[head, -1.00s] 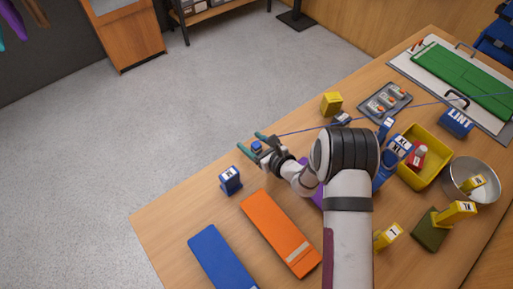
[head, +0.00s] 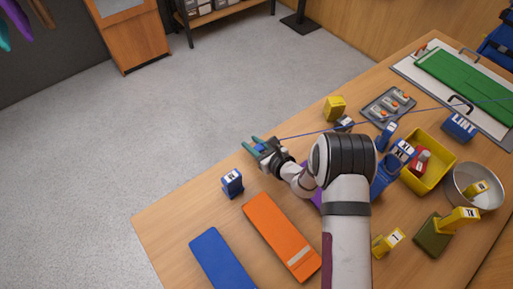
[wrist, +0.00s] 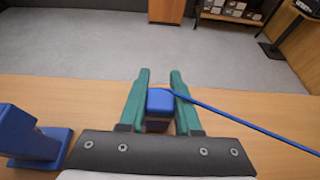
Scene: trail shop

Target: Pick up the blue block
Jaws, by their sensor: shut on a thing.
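The blue block (wrist: 160,101) is between the two green fingers of my gripper (wrist: 158,95) in the wrist view. The fingers are shut on it. In the head view the block (head: 259,148) shows as a small blue patch between the fingertips of my gripper (head: 256,145), near the far left edge of the wooden table (head: 180,215). A blue cord runs from beside the block to the right. The block's lower part is partly hidden, and I cannot tell if it touches the table.
A blue labelled stand (head: 232,182) is close to my gripper on the left. Orange (head: 275,230) and blue (head: 222,258) flat pieces lie nearer. A yellow block (head: 334,108), grey tray (head: 375,112), yellow bin (head: 432,178) and metal bowl (head: 490,198) are to the right.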

